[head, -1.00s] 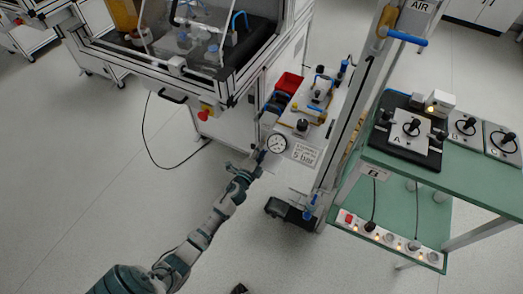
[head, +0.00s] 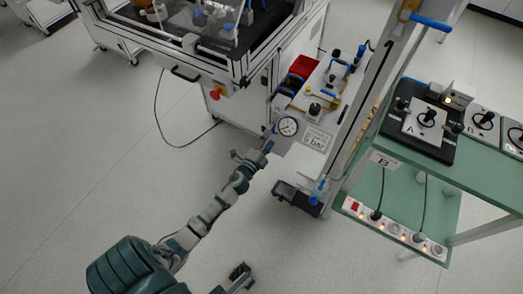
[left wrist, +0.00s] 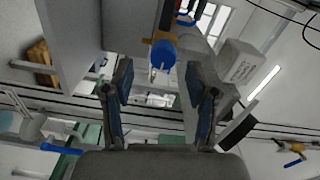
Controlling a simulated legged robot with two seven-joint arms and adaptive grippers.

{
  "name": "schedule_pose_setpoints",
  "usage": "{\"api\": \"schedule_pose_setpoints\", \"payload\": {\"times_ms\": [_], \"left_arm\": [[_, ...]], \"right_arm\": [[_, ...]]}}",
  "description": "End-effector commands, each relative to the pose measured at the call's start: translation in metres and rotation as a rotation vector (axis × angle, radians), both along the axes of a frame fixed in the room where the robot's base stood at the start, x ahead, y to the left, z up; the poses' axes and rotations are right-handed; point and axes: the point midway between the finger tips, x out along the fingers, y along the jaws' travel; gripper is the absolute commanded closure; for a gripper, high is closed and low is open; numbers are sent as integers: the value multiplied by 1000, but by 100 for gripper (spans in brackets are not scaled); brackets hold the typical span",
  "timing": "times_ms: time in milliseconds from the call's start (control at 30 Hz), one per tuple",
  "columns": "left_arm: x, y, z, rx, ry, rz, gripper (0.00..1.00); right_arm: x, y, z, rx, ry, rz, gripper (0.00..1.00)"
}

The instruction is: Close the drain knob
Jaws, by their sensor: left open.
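The gauge panel stands at the middle of the head view, with a round white pressure gauge (head: 288,127) at its front corner. My left gripper (head: 262,150) is just below and left of the gauge. In the left wrist view a blue knob (left wrist: 166,57), which looks like the drain knob, points towards me below a brass-coloured fitting (left wrist: 164,37). The open left fingers (left wrist: 163,92) stand to either side of its line, with the knob ahead of them and apart from both. In the head view this knob is hidden.
A metal post with a blue-handled valve (head: 431,22) rises right of the panel. A green trolley (head: 480,183) with a power strip (head: 395,230) stands at right. A dark part of my own body shows at the bottom edge.

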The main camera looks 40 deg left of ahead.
Motion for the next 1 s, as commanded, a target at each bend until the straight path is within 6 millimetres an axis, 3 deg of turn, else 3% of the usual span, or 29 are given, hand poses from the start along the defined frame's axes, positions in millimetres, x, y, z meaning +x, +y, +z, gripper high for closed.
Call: {"api": "schedule_pose_setpoints", "payload": {"times_ms": [200,400,1000], "left_arm": [[-49,-14,-2,-1,5,-1,42],[-75,-20,-2,1,4,-2,42],[-81,-22,-2,1,3,-2,42]], "right_arm": [[0,0,0,0,0,1,60],[1,0,0,0,0,1,60],[3,1,-1,-2,1,2,60]]}}
